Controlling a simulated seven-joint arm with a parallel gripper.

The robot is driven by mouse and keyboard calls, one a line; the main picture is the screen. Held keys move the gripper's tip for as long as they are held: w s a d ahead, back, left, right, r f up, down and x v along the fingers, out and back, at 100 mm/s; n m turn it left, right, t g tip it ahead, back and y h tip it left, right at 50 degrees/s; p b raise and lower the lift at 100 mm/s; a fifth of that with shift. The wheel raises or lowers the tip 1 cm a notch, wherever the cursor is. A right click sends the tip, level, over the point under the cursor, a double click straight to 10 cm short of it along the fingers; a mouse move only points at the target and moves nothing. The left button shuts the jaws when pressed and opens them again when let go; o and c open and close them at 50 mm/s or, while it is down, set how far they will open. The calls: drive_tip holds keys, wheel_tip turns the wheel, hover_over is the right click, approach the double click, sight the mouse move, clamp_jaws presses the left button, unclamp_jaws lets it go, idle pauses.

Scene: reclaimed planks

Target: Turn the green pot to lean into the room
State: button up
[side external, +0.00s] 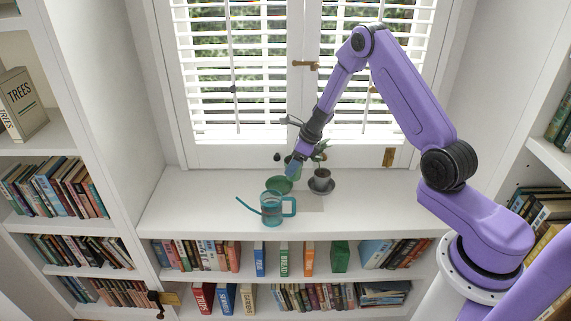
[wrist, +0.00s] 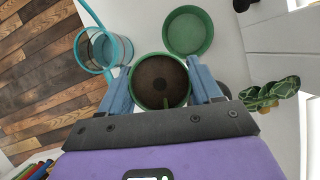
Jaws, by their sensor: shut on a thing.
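The green pot (wrist: 160,58) is round with brown soil and a bit of green stem inside. My gripper (wrist: 160,76) is shut on it, with one blue finger on each side. In the side view my gripper (side external: 296,166) is low over the white sill, and the pot is mostly hidden there. The empty green saucer (side external: 279,186) sits on the sill; in the wrist view the saucer (wrist: 187,31) is beside the pot, apart from my fingers. Whether the pot touches the sill is unclear.
A teal watering can (side external: 271,209) stands in front of the saucer. A grey pot (side external: 321,181) with a leafy plant stands on a dark saucer to the right. The shuttered window (side external: 230,75) is behind. The sill (side external: 195,205) is clear at left and far right.

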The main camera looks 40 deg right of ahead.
drive_tip(key=s+r, duration=0.5)
drive_tip(key=s, duration=0.1)
drive_tip(key=shift+a+r, duration=0.35)
drive_tip(key=shift+a, duration=0.1)
idle(0.4)
drive_tip(key=shift+w, duration=0.15)
drive_tip(key=w+f+m, duration=0.1)
drive_tip(key=w+f, duration=0.3)
drive_tip(key=w+d+f+m+h, duration=0.1)
drive_tip(key=w+f, duration=0.3)
drive_tip(key=w, duration=0.1)
drive_tip(key=w+d+f+m, duration=0.1)
drive_tip(key=w+f+m, duration=0.1)
drive_tip(key=w+f, duration=0.2)
drive_tip(key=shift+w+f+t, duration=0.1)
drive_tip(key=shift+w+t, duration=0.2)
drive_tip(key=shift+w, duration=0.05)
drive_tip(key=shift+f+h, duration=0.3)
drive_tip(key=shift+f, duration=1.25)
drive_tip(key=o, duration=1.5)
drive_tip(key=shift+c, duration=0.2)
